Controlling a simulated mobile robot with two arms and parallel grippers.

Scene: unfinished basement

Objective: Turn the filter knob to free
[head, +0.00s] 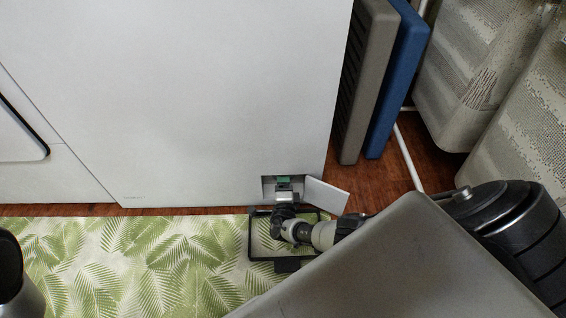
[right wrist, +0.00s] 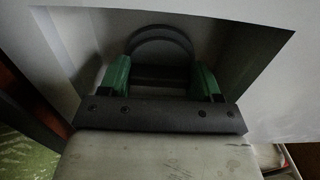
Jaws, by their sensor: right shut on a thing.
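The filter knob (right wrist: 160,45) is a dark, round-topped piece inside a small square recess low on the front of the white appliance (head: 220,90). My right gripper (head: 283,182) reaches into this recess. In the right wrist view, its green-tipped fingers (right wrist: 162,80) stand on either side of the knob and are shut on it. The knob's markings do not show, so its angle cannot be read. In the head view the gripper hides the knob. The recess's small white door (head: 326,195) hangs open to the right. My left gripper is not in view.
A grey panel (head: 368,85) and a blue panel (head: 398,85) lean right of the appliance. A leaf-patterned rug (head: 150,260) covers the floor in front. A dark rectangular frame (head: 252,238) surrounds my right wrist in the head view.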

